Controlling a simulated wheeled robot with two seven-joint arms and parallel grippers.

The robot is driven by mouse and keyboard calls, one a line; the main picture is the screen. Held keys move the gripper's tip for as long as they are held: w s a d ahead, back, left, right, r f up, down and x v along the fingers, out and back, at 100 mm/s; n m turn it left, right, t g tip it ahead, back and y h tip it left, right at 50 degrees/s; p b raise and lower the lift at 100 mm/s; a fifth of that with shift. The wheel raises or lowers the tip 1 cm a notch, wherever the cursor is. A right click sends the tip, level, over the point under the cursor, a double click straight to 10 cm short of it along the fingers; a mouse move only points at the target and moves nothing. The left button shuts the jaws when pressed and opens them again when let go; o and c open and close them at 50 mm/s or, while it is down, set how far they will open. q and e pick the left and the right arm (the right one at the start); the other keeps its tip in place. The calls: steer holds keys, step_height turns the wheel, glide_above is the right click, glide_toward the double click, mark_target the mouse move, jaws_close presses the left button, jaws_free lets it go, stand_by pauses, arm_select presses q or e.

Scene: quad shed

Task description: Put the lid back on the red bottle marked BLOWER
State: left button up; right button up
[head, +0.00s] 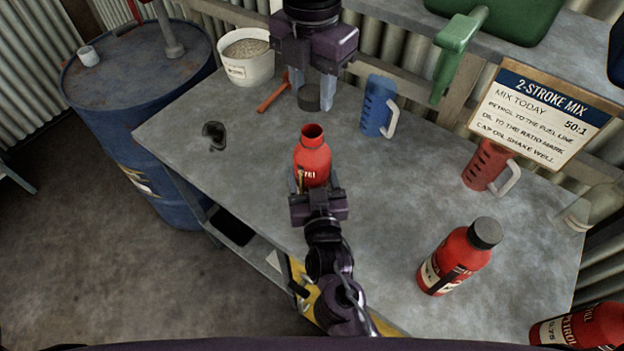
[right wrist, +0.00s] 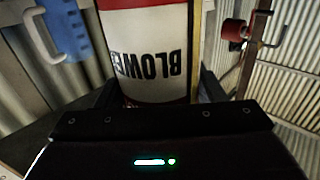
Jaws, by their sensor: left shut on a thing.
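The red bottle (head: 313,160) stands open on the bench, its neck bare and facing up. In the right wrist view the label on the bottle (right wrist: 150,60) reads BLOWER, upside down. My right gripper (head: 317,190) is at the bottle's near side, with its fingers closed around the lower body. My left gripper (head: 312,100) points down behind the bottle and is shut on a dark round lid (head: 309,97). The lid is beyond the bottle's mouth in the picture and apart from it. Its exact height above the bench is hard to tell.
A blue jug (head: 377,106) stands right of the lid, and an orange-handled tool (head: 272,96) lies left. A small black item (head: 214,133) is at left. Another capped red bottle (head: 455,260), a red jug (head: 487,165) and a sign (head: 540,112) are at right.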

mark_target(313, 111)
steer(key=c, duration=0.7)
arm_select(q)
steer(key=shift+f, duration=2.45)
steer(key=shift+f, duration=0.9)
steer(key=shift+f, duration=0.5)
arm_select(e)
jaws_close()
arm_select(q)
steer(key=m, duration=3)
steer(key=shift+d+f+m, duration=0.1)
steer(key=shift+m, duration=0.2)
